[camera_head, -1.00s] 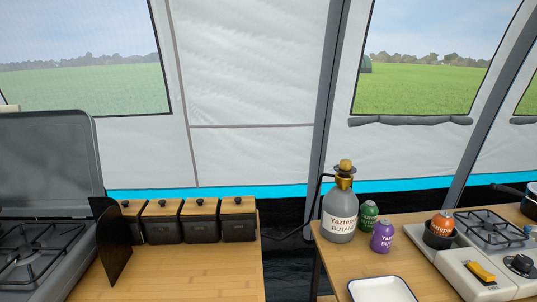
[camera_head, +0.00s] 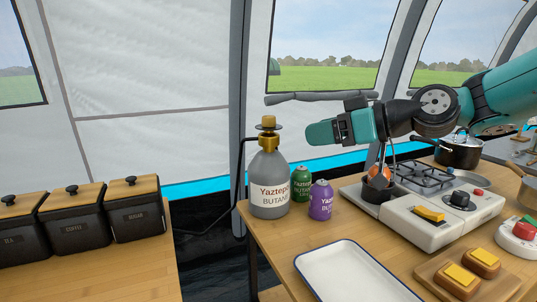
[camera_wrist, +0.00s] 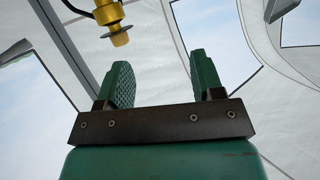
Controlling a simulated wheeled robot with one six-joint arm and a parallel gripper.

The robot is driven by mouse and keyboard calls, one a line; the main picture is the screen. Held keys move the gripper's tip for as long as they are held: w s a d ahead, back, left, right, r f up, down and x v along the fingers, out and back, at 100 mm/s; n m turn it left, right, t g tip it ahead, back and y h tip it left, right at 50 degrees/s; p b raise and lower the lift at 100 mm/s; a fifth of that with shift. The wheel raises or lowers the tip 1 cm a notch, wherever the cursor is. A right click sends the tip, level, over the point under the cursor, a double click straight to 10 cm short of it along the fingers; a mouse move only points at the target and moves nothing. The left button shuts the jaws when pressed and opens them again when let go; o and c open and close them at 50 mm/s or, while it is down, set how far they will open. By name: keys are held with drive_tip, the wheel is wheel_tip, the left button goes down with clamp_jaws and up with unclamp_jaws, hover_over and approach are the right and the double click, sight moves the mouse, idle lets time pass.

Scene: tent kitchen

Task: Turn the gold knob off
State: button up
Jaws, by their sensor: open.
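The gold knob (camera_head: 268,121) sits on top of the gold valve of the grey butane bottle (camera_head: 270,185), which stands at the left end of the right table. The knob also shows in the wrist view (camera_wrist: 118,37), beyond and left of the fingertips. My gripper (camera_head: 318,132) reaches in from the right, to the right of the knob and apart from it. In the wrist view its two green fingers (camera_wrist: 160,80) are spread with nothing between them.
Green (camera_head: 301,184) and purple (camera_head: 320,200) canisters stand right of the bottle, below my gripper. A stove (camera_head: 425,222) and a white tray (camera_head: 350,275) share the table. A black hose (camera_head: 238,185) runs left of the bottle. Air around the knob looks clear.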

drive_tip(key=w+d+f+t+y+b, duration=0.2)
drive_tip(key=w+d+t+b, duration=0.15)
drive_tip(key=w, duration=0.25)
drive_tip(key=p, duration=0.3)
approach(268, 116)
drive_tip(key=shift+n+g, duration=0.25)
drive_tip(key=shift+n, duration=0.15)
drive_tip(key=x, duration=1)
drive_tip(key=shift+f, duration=0.2)
